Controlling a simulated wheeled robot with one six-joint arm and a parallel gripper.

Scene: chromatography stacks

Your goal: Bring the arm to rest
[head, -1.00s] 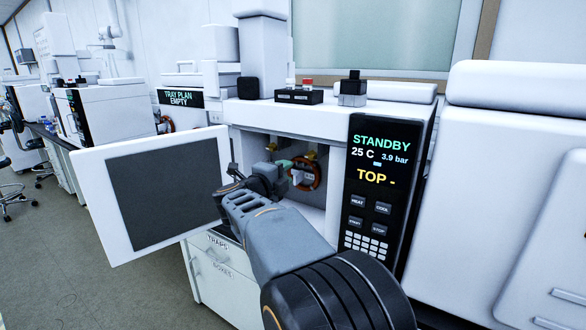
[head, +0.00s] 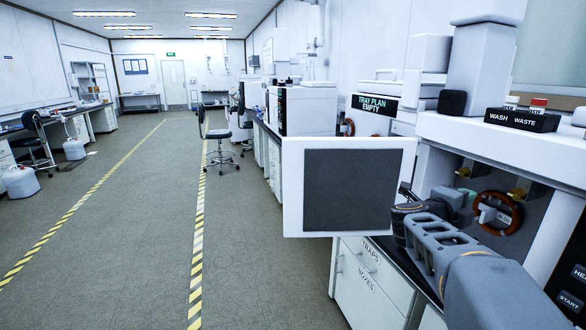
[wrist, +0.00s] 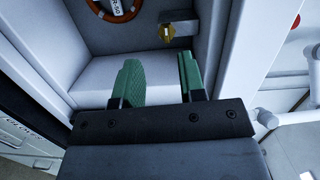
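My arm (head: 490,275) reaches from the lower right into the open oven compartment (head: 540,200) of a white instrument. My gripper (wrist: 160,78) has two green fingers standing apart with nothing between them. In the head view its tip is partly hidden behind my wrist. A brown ring-shaped column (head: 497,213) with a white label hangs on the compartment's back wall, beyond the fingers. It also shows at the top of the wrist view (wrist: 116,12), apart from the fingers.
The open oven door (head: 349,190) stands out left of my gripper, close to my wrist. Brass fittings (wrist: 153,30) are on the compartment's back wall. A wash and waste block (head: 522,119) sits on top. The aisle floor (head: 150,240) at left is clear.

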